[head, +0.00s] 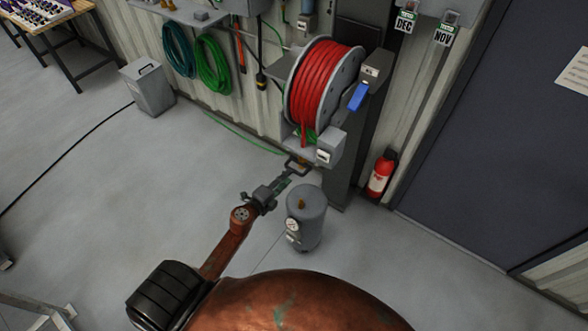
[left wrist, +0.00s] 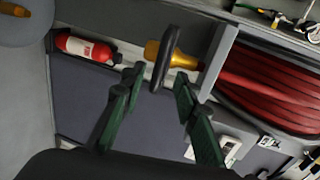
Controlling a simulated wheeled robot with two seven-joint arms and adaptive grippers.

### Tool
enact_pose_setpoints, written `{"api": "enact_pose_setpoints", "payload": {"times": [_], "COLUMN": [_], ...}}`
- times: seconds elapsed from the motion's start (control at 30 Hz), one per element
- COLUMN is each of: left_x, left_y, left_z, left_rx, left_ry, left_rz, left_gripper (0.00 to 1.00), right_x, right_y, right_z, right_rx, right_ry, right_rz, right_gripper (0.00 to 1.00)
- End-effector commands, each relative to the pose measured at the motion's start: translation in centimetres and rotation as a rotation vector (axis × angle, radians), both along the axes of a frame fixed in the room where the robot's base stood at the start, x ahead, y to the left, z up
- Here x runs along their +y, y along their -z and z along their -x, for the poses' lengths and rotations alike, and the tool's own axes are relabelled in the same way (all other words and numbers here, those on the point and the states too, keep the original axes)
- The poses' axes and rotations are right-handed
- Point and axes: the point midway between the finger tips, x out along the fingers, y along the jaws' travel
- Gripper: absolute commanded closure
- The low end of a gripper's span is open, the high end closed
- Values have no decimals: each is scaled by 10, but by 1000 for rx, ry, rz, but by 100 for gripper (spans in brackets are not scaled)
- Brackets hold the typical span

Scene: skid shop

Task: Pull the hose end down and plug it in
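The hose reel (head: 322,85) with red hose hangs on the wall post, and its coils show at the right of the left wrist view (left wrist: 275,95). Below it hangs the hose end, a brass fitting (left wrist: 170,55) with a dark loop handle (left wrist: 163,62). The handle also shows in the head view (head: 296,168). My left gripper (head: 286,178) is open at the handle. In the left wrist view its green-padded fingertips (left wrist: 158,80) stand either side of the loop, with small gaps visible. A grey tank (head: 308,222) with a brass top fitting (head: 301,203) stands on the floor below. My right gripper is not in view.
A red fire extinguisher (head: 381,174) stands by the dark door (head: 495,140). A grey bin (head: 148,86) and coiled green hoses (head: 213,65) are at the left wall. The floor left of the tank is mostly clear.

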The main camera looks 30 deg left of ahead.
Motion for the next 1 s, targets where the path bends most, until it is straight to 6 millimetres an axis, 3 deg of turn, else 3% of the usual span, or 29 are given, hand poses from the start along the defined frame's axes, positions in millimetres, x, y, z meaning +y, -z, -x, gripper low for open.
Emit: {"api": "enact_pose_setpoints", "payload": {"times": [0.2,0.4,0.73,1.0], "left_x": [-3,-4,-4,-4], "left_y": [8,13,13,13], "left_z": [-36,-54,-57,-57], "left_rx": [-1,0,0,0], "left_ry": [-1,-2,-2,-2], "left_rz": [3,4,3,3], "left_gripper": [72,72,72,90], "right_x": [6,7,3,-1], "right_y": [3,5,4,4], "right_z": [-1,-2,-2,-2], "right_rx": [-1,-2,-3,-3], "right_ry": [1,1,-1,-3], "right_rz": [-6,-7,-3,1], "right_gripper": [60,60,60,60]}}
